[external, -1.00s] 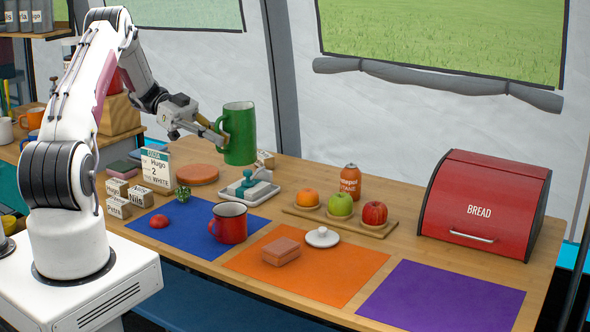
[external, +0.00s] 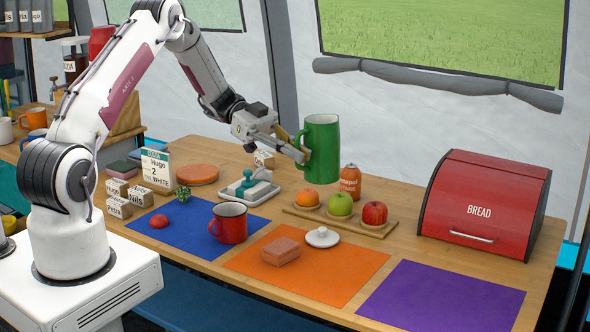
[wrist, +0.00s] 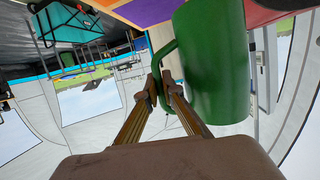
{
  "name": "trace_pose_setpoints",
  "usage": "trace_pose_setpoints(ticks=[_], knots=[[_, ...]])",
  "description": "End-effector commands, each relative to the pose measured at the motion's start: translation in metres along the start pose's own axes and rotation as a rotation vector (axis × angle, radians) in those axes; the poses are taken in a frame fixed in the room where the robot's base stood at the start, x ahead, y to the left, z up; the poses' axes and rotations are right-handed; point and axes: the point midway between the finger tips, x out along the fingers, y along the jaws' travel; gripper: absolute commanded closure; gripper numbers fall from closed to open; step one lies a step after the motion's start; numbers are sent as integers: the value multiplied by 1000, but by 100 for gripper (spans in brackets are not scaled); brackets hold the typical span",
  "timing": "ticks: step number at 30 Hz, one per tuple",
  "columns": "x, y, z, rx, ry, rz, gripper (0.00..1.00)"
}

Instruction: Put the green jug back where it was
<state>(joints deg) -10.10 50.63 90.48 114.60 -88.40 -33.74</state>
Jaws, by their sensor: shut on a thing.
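The green jug (external: 322,150) is upright in the air above the back of the table, over the fruit board. My gripper (external: 304,150) is shut on its handle, at the jug's left side in the external view. In the wrist view the jug (wrist: 212,65) fills the upper middle, and my gripper's fingertips (wrist: 160,84) close on the green handle (wrist: 160,58). The jug's underside is well clear of the table.
Below stand an orange bottle (external: 350,183) and a board (external: 300,212) with three fruits. A red bread bin (external: 483,205) is at right. Blue (external: 185,240), orange (external: 330,277) and purple (external: 440,297) mats lie in front; a red mug (external: 229,222) stands on the blue one.

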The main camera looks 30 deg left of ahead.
Motion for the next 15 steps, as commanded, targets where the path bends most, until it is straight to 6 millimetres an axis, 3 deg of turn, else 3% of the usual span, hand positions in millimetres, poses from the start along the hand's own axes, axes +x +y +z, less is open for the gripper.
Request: trace_pose_setpoints(ticks=[3,15], knots=[[32,2,-11,7,2,25,100],[129,20,-39,19,-1,95,100]])
